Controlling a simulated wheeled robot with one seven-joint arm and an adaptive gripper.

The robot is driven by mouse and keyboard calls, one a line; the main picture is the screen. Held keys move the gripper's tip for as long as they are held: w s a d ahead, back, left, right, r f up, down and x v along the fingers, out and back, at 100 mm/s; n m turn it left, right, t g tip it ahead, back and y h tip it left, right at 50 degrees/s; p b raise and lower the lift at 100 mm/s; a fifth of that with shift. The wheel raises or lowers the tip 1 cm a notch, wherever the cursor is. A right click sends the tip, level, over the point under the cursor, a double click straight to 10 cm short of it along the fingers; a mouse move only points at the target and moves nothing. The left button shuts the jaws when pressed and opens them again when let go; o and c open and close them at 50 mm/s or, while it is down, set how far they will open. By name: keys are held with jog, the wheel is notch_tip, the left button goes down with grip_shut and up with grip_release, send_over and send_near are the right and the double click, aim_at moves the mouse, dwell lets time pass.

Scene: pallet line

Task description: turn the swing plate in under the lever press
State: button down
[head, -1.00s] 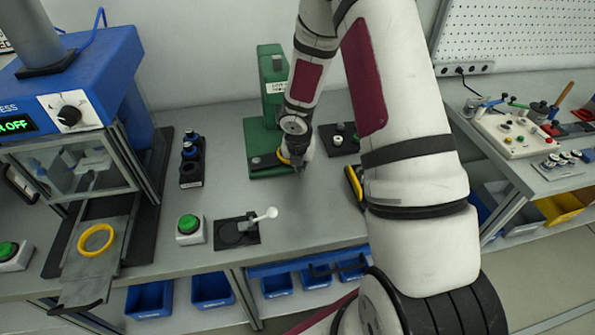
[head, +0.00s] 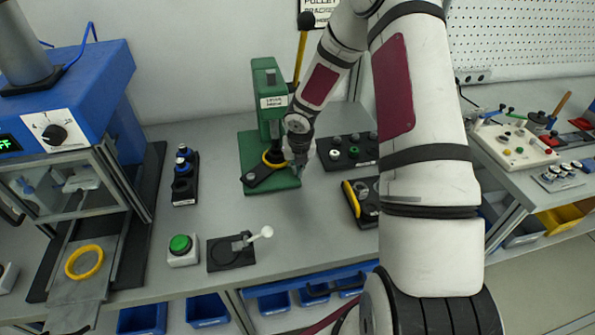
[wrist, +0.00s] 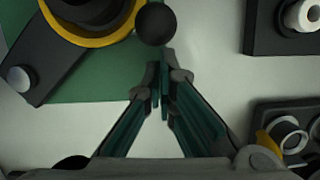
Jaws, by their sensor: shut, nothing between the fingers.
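The green lever press (head: 268,88) stands at the back of the bench, its yellow lever (head: 300,55) upright with a black ball on top. On its green base (head: 283,183) lies the dark swing plate (head: 262,176), pivoted at the base's left front; it also shows in the wrist view (wrist: 45,60). A yellow ring sits at its far end, partly hidden by my arm in the head view. A black ball knob (wrist: 156,24) is beside the ring. My gripper (head: 297,170) is shut and empty, fingertips (wrist: 162,75) just short of the knob, by the base's right edge.
Black trays with small parts (head: 345,150) lie right of the press. A green button box (head: 181,248), a small toggle fixture (head: 232,250) and a blue press (head: 75,110) with another yellow ring stand left. Bench in front of the green base is clear.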

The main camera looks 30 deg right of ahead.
jog(key=shift+w+d, duration=0.2)
jog(key=shift+w, duration=0.35)
jog(key=shift+w, duration=0.1)
dwell(0.4)
